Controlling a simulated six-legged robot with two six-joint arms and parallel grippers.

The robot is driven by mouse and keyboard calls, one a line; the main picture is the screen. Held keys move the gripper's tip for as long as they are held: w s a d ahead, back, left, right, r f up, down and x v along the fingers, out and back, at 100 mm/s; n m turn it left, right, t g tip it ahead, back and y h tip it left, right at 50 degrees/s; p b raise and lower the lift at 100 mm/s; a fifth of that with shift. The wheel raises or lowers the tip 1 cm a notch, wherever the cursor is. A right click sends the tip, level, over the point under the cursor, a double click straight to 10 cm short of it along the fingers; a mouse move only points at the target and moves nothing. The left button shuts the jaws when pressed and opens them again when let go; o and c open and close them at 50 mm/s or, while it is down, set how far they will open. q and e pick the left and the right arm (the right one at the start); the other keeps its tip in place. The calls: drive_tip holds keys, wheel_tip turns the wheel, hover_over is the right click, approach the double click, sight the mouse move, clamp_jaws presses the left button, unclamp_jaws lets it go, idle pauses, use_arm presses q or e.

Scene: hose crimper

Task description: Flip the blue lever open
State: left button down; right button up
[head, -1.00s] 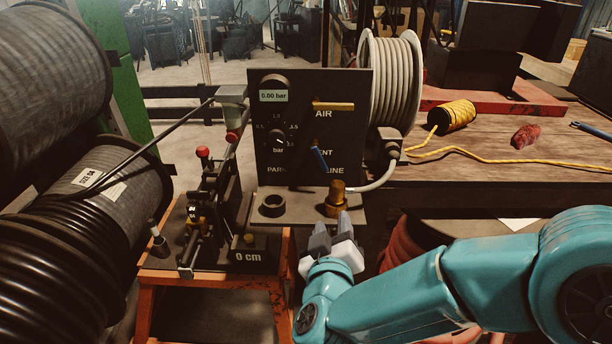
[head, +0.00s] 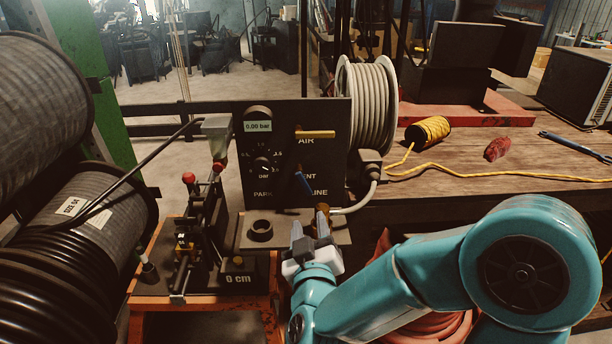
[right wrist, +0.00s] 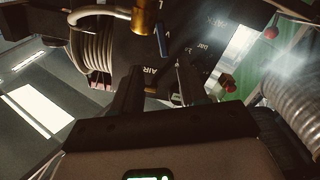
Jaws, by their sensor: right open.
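The blue lever (head: 303,185) sits low on the dark control panel (head: 278,165), slanting down to the right. In the right wrist view the blue lever (right wrist: 161,40) hangs beyond my fingertips, with a gap between. My right gripper (head: 309,222) is open and empty, below the lever and in front of the brass fitting (head: 323,226), which it partly hides. The right wrist view shows the two dark fingers of my right gripper (right wrist: 157,70) spread apart. My left gripper is not in view.
A yellow lever (head: 316,134) lies level higher on the panel. A black ring (head: 261,230) stands on the shelf left of my gripper. A grey hose reel (head: 367,105) is behind at right. The crimping rig (head: 205,235) and cable drums (head: 50,215) fill the left.

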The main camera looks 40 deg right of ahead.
sight(306, 188)
drive_tip(key=p+x, duration=0.2)
drive_tip(key=x, duration=0.9)
drive_tip(key=shift+w+f, duration=0.15)
drive_tip(key=shift+w, duration=0.15)
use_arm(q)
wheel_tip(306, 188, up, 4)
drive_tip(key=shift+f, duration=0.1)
